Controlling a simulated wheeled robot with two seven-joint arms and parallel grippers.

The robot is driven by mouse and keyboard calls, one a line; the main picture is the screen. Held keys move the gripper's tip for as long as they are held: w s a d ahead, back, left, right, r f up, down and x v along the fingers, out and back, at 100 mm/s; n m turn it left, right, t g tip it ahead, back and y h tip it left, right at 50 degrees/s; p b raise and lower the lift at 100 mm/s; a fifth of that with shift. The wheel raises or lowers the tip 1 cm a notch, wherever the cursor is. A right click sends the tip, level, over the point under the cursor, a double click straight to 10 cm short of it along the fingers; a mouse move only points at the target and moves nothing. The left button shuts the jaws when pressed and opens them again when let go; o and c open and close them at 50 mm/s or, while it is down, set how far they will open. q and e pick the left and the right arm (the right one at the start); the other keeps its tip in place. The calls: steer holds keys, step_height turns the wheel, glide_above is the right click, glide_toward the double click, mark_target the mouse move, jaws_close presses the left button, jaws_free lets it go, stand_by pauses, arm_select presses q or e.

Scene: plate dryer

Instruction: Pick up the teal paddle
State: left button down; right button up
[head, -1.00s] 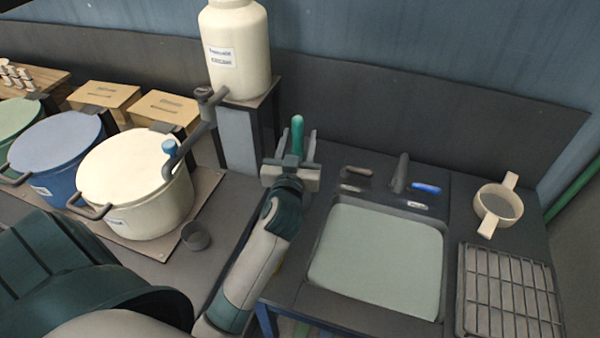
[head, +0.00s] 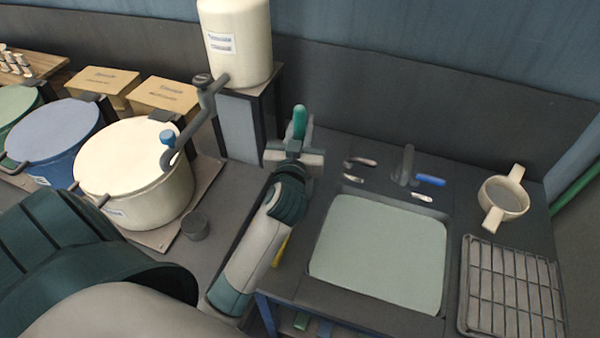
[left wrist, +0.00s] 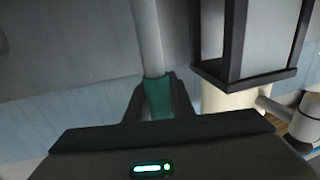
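The teal paddle (head: 299,123) stands upright between the sink counter and the grey stand, its teal grip uppermost. My left gripper (head: 299,138) is at the grip, with its fingers on either side. In the left wrist view the teal grip (left wrist: 158,98) sits between the fingertips (left wrist: 158,86), which appear to touch it on both sides. A grey shaft (left wrist: 148,35) runs on from the grip. The paddle's lower end is hidden in the head view by my arm. My right gripper is not in view.
A cream tank (head: 235,45) rests on the stand (head: 240,125) close left of the gripper. The sink (head: 380,255), tap (head: 406,165), two-handled cup (head: 503,197) and wire rack (head: 510,290) are right.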

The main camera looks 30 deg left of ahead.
arm_select(q)
step_height(320, 180, up, 18)
steer(key=b, duration=0.1)
steer(key=shift+b, duration=0.4)
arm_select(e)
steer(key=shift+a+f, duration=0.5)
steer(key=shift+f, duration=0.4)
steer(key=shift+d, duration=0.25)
